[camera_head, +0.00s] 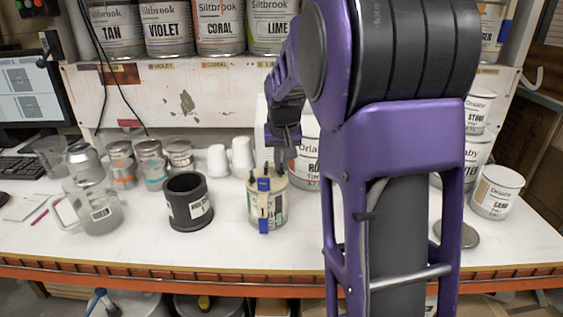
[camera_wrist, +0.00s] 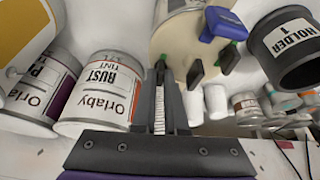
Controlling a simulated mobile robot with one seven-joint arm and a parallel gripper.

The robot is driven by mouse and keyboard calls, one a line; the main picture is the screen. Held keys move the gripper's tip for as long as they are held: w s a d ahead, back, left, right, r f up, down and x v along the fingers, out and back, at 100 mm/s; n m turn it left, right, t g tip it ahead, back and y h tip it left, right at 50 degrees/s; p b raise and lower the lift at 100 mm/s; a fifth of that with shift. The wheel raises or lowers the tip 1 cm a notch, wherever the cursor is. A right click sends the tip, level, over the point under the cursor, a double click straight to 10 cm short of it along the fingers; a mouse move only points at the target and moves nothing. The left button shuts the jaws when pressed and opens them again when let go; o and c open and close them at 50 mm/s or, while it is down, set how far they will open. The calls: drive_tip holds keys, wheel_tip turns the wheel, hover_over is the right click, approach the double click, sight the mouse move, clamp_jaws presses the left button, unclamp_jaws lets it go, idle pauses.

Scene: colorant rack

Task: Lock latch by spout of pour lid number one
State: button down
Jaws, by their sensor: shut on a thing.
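The can with the pour lid (camera_head: 268,208) stands on the white bench. In the wrist view the cream lid (camera_wrist: 180,45) fills the top middle, with a blue lever (camera_wrist: 222,24) and black latches (camera_wrist: 195,74) with green ends. My gripper (camera_head: 280,168) comes down at the lid's back right edge. In the wrist view my gripper (camera_wrist: 162,72) is shut on a small dark latch at the lid's rim. The fingers mostly hide that latch.
A black holder (camera_head: 188,202) labelled 1 stands left of the can. White cups (camera_head: 240,158) stand behind. A Rust tint can (camera_wrist: 108,90) is close beside my fingers. A glass jug (camera_head: 100,208) is further left. The front bench strip is clear.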

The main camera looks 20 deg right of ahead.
drive_tip(key=c, duration=0.9)
unclamp_jaws()
drive_tip(key=shift+c, duration=0.2)
drive_tip(key=p+v, duration=0.1)
drive_tip(key=v, duration=1.6)
drive_tip(key=shift+r, duration=0.25)
drive_tip(key=shift+w, duration=0.1)
